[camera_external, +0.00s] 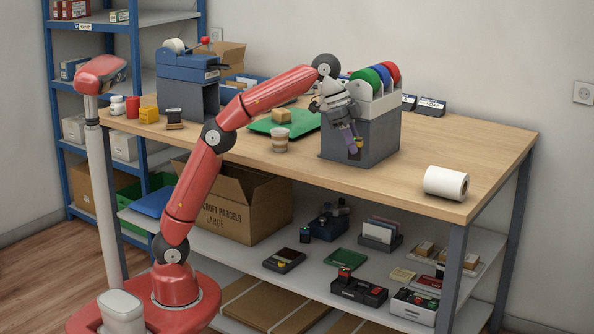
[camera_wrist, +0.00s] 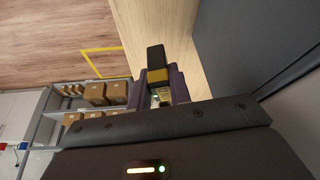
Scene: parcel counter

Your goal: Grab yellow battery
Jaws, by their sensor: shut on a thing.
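The yellow battery (camera_wrist: 158,76) has a black end and a yellow band, and it sits between the purple fingers of my gripper (camera_wrist: 160,88) in the wrist view. My gripper is shut on it. In the external view my gripper (camera_external: 354,148) hangs in front of the grey box with coloured reels, above the counter's front part. A small yellow bit of the battery (camera_external: 359,143) shows at its fingertips. The battery's lower part is hidden by the fingers and the wrist housing.
The grey reel box (camera_external: 375,142) stands right behind my gripper. A paper cup (camera_external: 280,141) and a green mat (camera_external: 262,127) with a small box lie to its left. A white roll (camera_external: 445,183) lies at the right. The counter (camera_external: 470,146) is bare between box and roll.

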